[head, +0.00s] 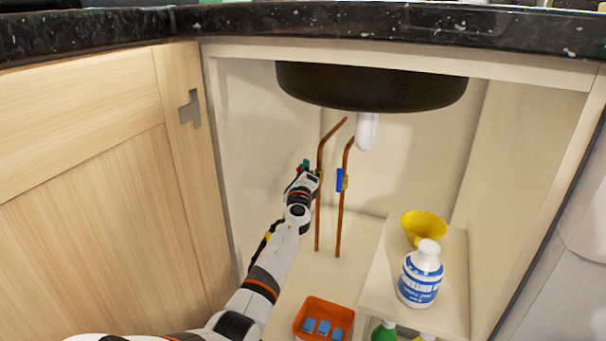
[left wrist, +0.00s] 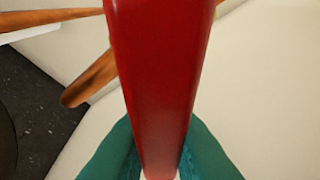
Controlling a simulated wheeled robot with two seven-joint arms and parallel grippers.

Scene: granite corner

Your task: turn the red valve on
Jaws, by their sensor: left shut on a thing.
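The red valve's handle (left wrist: 160,70) fills the middle of the left wrist view as a long red bar between two teal fingertips. In the head view, my left gripper (head: 304,167) reaches into the cabinet to the left copper pipe (head: 319,215) and is shut on the red handle. The gripper mostly hides the red valve in the head view. I cannot tell the handle's angle to its pipe. My right gripper is not in view.
A blue valve (head: 340,180) sits on the right copper pipe (head: 338,230), close beside the gripper. The dark sink basin (head: 370,88) and white drain (head: 367,130) hang above. An orange bin (head: 309,325), a white bottle (head: 420,275) and a yellow bowl (head: 424,228) stand lower right.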

